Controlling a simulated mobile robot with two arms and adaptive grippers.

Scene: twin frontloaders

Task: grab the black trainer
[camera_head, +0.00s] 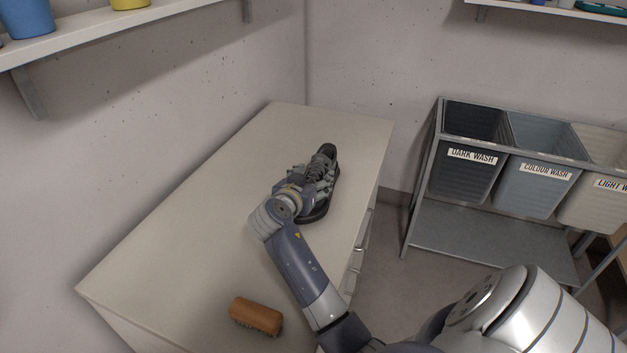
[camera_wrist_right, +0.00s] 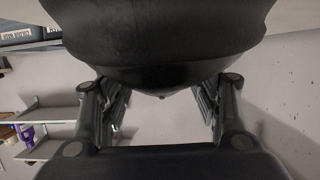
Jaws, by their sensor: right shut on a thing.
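The black trainer (camera_head: 326,163) is at the far right part of the pale counter, its toe pointing away. My right gripper (camera_head: 309,187) is at the near part of the shoe, shut on it, and hides part of its side. In the right wrist view the trainer (camera_wrist_right: 160,45) fills the top as a large dark shape, between the two fingers of the gripper (camera_wrist_right: 160,100). I cannot tell whether the sole touches the counter. My left gripper is not in view.
A brown brush (camera_head: 256,316) lies on the near end of the counter (camera_head: 190,240). To the right stands a rack with a dark wash bin (camera_head: 464,178), a colour wash bin (camera_head: 532,187) and a light wash bin (camera_head: 597,205). A shelf (camera_head: 90,40) hangs at upper left.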

